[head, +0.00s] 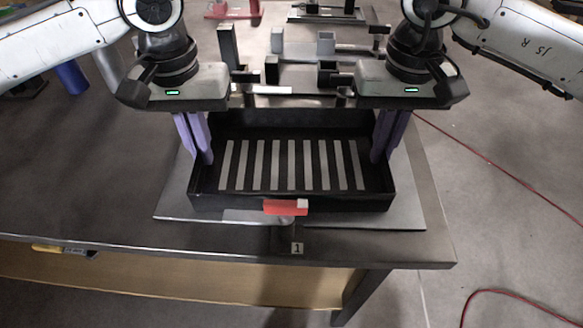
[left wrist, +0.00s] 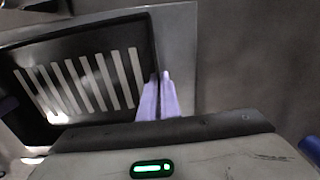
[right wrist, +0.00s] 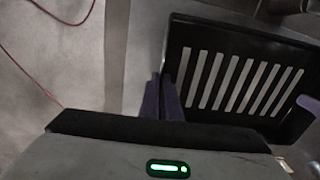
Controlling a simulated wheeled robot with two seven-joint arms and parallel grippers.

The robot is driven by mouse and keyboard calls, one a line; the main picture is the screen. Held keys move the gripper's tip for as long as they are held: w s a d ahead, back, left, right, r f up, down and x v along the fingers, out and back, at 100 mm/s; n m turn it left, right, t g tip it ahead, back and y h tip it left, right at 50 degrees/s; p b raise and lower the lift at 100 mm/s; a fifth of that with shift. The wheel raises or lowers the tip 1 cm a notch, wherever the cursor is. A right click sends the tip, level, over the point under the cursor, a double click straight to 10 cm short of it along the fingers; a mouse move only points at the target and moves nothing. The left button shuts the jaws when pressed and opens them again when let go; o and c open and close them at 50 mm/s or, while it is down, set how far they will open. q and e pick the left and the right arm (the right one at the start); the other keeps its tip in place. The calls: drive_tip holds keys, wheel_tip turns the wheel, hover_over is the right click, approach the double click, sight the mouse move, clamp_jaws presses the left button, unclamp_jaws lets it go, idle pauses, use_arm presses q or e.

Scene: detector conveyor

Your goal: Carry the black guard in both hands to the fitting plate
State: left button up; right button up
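The black guard (head: 292,205), a shallow black tray with pale slots across its floor, lies level over a flat grey plate (head: 172,205) near the table's front edge. I cannot tell if it touches the plate. My left gripper (head: 205,158) has its purple fingers close together, one each side of the guard's left wall; the guard also shows in the left wrist view (left wrist: 145,45). My right gripper (head: 379,156) pinches the right wall the same way, seen in the right wrist view beside the guard (right wrist: 225,28). The fingertips are partly hidden by the walls.
Grey fixtures with upright posts (head: 325,43) stand behind. The dark table (head: 90,190) is clear at left. A red cable (head: 500,185) lies on the floor at right.

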use_arm(q)
drive_tip(key=o, duration=0.4)
use_arm(e)
drive_tip(key=o, duration=0.4)
drive_tip(key=shift+r, duration=0.1)
use_arm(q)
drive_tip(key=shift+r, duration=0.1)
use_arm(e)
drive_tip(key=shift+r, duration=0.25)
use_arm(q)
wheel_tip(320, 180, up, 12)
use_arm(e)
wheel_tip(320, 180, up, 12)
drive_tip(key=shift+f, duration=0.25)
use_arm(q)
drive_tip(key=shift+s, duration=0.1)
